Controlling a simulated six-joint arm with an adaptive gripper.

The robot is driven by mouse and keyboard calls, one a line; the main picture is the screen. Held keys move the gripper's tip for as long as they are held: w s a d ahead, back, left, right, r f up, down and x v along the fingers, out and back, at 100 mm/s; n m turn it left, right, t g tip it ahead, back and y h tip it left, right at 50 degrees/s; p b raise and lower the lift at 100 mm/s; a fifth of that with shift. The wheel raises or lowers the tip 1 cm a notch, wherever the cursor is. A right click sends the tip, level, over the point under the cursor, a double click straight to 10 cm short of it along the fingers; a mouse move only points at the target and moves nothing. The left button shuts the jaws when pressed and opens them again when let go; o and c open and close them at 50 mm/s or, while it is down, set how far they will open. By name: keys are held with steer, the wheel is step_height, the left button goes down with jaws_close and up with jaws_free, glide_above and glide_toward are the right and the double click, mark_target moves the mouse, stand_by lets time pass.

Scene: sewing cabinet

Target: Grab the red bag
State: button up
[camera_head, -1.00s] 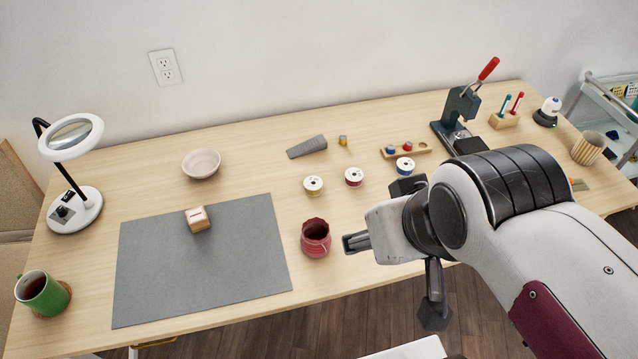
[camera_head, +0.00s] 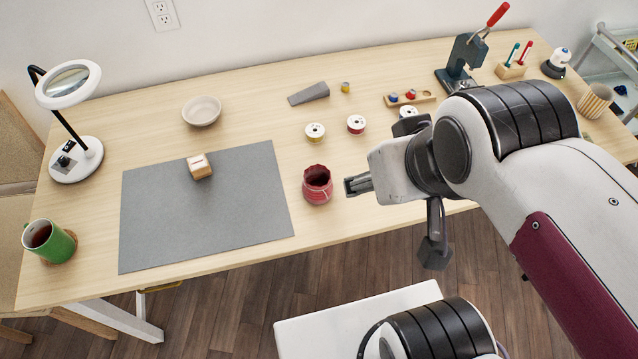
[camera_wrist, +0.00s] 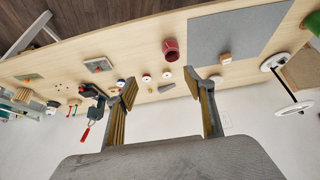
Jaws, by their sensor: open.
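The red bag (camera_head: 317,184) is a small, open-topped pouch standing upright near the front edge of the table, just right of the grey mat. My gripper (camera_head: 358,185) is to the right of the bag in the head view, apart from it and holding nothing. In the wrist view the bag (camera_wrist: 171,49) lies beyond the fingers, in the upper middle. My gripper's two fingers (camera_wrist: 166,112) are spread wide there, with no object between them.
The grey mat (camera_head: 150,220) bears a small wooden block (camera_head: 199,166). Thread spools (camera_head: 315,132) stand behind the bag. A green mug (camera_head: 48,241), magnifier lamp (camera_head: 70,85) and white bowl (camera_head: 202,111) are left. A press (camera_head: 461,62) stands back right. Bare table surrounds the bag.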

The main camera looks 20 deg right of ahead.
stand_by(0.4)
steer(key=o, duration=0.3)
